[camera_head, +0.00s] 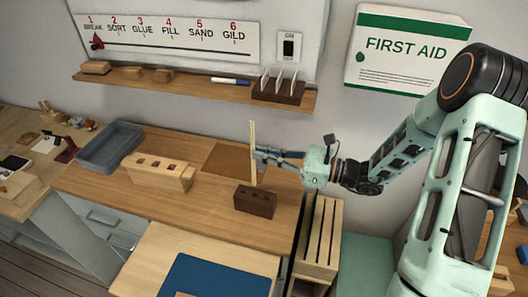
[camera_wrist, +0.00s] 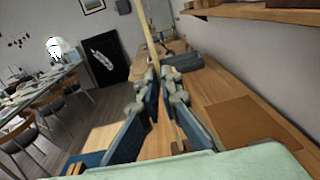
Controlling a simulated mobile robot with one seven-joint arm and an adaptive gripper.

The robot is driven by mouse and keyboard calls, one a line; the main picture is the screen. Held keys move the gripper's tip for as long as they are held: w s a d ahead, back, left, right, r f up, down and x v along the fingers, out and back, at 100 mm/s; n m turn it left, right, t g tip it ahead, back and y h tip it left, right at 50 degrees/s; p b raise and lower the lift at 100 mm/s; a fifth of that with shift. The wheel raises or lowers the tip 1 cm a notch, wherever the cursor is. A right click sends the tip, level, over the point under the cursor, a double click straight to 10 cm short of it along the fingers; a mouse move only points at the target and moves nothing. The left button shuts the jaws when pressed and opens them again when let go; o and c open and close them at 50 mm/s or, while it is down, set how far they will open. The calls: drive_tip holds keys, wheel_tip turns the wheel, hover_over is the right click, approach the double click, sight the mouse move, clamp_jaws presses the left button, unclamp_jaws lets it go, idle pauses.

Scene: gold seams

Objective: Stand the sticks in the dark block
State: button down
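The dark block (camera_head: 255,202) sits on the wooden bench with holes in its top. A thin pale stick (camera_head: 252,145) stands nearly upright over it, between the fingers of my gripper (camera_head: 259,159). It may be two sticks close together; I cannot tell. Its lower end is at the block's top edge in the head view, and whether it is in a hole cannot be told. In the wrist view my gripper (camera_wrist: 161,84) has its fingers close on both sides of the stick (camera_wrist: 149,35). The dark block does not show clearly there.
A pale block with holes (camera_head: 160,173) and a grey tray (camera_head: 108,146) stand to the left on the bench. A brown mat (camera_head: 228,159) lies behind. A wall shelf (camera_head: 200,88) holds a dark rack (camera_head: 278,92). A slatted crate (camera_head: 318,240) is at the right.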

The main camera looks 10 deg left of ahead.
drive_tip(key=shift+f+b, duration=1.4)
drive_tip(key=shift+f, duration=0.45)
drive_tip(key=shift+f+b, duration=2.6)
drive_tip(key=shift+f, duration=0.95)
drive_tip(key=c, duration=2.1)
unclamp_jaws()
drive_tip(key=shift+d, duration=0.1)
drive_tip(key=shift+s+d, duration=0.3)
drive_tip(key=shift+d, duration=1.15)
drive_tip(key=shift+s+d, duration=0.25)
drive_tip(key=shift+d, duration=1.25)
drive_tip(key=shift+s+d, duration=0.3)
drive_tip(key=shift+d, duration=1.15)
drive_tip(key=shift+r, duration=0.1)
